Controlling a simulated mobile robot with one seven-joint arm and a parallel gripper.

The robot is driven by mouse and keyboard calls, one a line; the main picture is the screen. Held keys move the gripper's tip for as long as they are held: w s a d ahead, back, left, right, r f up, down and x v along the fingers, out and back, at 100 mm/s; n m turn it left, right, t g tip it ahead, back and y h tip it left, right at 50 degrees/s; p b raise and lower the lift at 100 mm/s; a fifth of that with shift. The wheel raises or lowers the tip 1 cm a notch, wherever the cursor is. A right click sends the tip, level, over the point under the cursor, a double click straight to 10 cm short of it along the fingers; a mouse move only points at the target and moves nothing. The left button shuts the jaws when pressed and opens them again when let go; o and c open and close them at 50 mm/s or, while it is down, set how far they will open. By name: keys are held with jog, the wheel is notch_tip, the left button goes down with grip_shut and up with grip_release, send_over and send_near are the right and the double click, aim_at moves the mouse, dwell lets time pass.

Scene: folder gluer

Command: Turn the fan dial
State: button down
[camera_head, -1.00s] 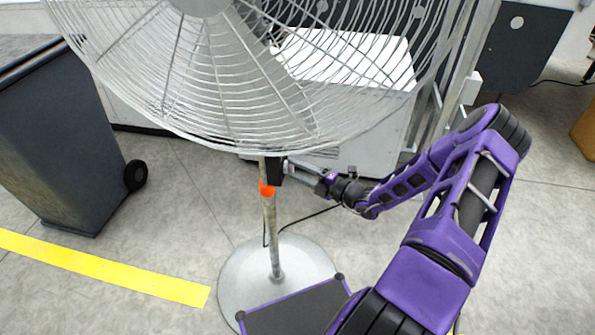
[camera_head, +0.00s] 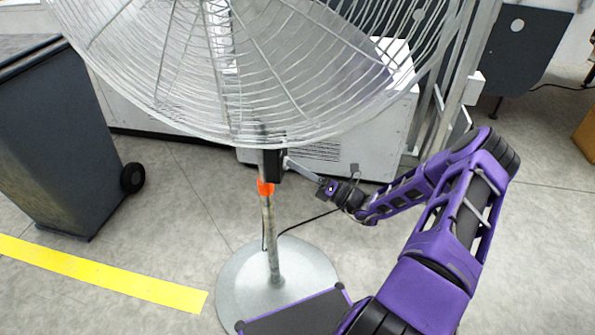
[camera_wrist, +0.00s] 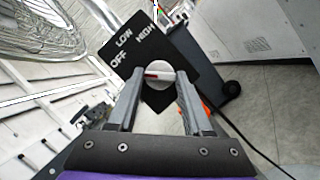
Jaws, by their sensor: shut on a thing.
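The fan (camera_head: 240,75) is a large grey wire-caged pedestal fan on a round base. A black control box (camera_head: 275,165) sits on its pole under the cage. In the wrist view the black dial plate (camera_wrist: 182,48) reads OFF, LOW and HIGH. The round pale grey dial (camera_wrist: 160,86) has a red-and-white pointer, its red end to the left, roughly toward OFF; the exact setting is unclear. My gripper (camera_wrist: 160,82) is shut on the dial, one finger on each side. In the head view my gripper (camera_head: 290,165) reaches the box from the right.
A dark wheeled bin (camera_head: 60,140) stands at the left, near a yellow floor line (camera_head: 100,273). A pale machine cabinet (camera_head: 385,135) is behind the fan. A black cable (camera_head: 310,219) runs across the floor by the pole.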

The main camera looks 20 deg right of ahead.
jog(key=shift+n, duration=0.5)
jog(key=shift+c, duration=1.6)
grip_release()
jog(key=v, duration=1.7)
jog(key=shift+d+f+b, duration=0.15)
jog(key=shift+d+b, duration=0.1)
jog(key=shift+b, duration=0.05)
